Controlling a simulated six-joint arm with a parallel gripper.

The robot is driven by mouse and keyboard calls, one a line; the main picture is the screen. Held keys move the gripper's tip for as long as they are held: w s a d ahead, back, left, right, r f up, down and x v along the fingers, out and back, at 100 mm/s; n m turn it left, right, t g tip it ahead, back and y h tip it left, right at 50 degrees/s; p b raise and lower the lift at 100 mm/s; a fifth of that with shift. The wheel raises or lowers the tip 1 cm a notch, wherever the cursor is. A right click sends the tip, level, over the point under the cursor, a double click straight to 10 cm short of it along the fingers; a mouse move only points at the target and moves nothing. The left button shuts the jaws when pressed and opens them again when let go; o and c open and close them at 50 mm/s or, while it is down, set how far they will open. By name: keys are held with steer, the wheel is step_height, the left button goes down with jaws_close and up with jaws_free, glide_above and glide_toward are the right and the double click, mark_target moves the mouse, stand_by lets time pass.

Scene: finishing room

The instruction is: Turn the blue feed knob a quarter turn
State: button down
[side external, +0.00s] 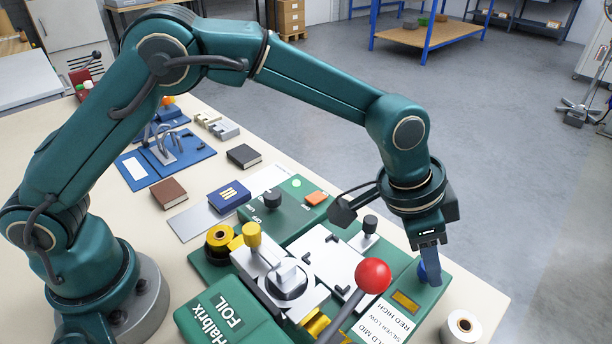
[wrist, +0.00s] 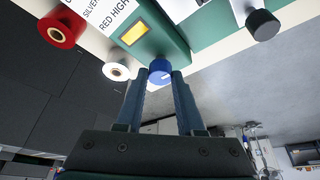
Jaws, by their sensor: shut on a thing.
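The blue feed knob (side external: 422,271) sits at the right end of the green foil machine (side external: 440,268), partly hidden behind my gripper's fingers. My gripper (side external: 431,270) points down at it. In the wrist view, the blue knob (wrist: 160,69) shows between the two fingertips of my gripper (wrist: 160,78). The fingers are shut on the knob, one on each side. A pale mark shows on the knob's face in the wrist view. How far the knob is turned I cannot tell.
A red ball-topped lever (side external: 373,276) rises left of my gripper. A white roll (side external: 462,327) stands near the table's front right edge; it also shows in the wrist view (wrist: 117,69), beside a red roll (wrist: 62,27). A black knob (side external: 370,224) stands behind. Open floor lies right.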

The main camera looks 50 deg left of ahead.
steer(key=c, duration=0.5)
jaws_free()
steer(key=shift+v, duration=2.55)
